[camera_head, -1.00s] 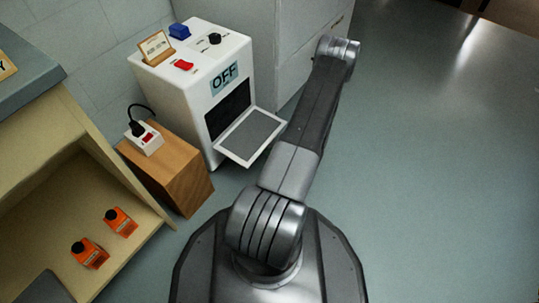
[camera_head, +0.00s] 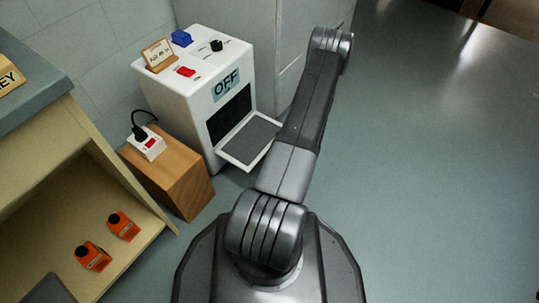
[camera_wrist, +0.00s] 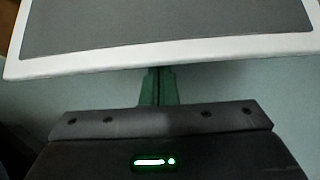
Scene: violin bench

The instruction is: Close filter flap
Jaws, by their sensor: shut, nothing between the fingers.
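The filter flap (camera_head: 250,139) is a white-framed panel with a dark grey middle on the front of the white machine (camera_head: 188,105). It stands open, folded down and sticking outward from the dark opening (camera_head: 230,114). In the wrist view the flap (camera_wrist: 165,50) fills the top, its white edge crossing the picture. My gripper (camera_wrist: 159,72) is shut and empty, with its fingertips at the flap's outer edge. The tips seem to reach behind or under that edge; I cannot tell whether they touch. In the head view my arm hides the gripper.
The machine carries an OFF label (camera_head: 226,86), a red switch (camera_head: 186,72), a black knob (camera_head: 216,46) and a blue block (camera_head: 182,38). A wooden block (camera_head: 170,175) with a power socket stands left. Floor right is clear.

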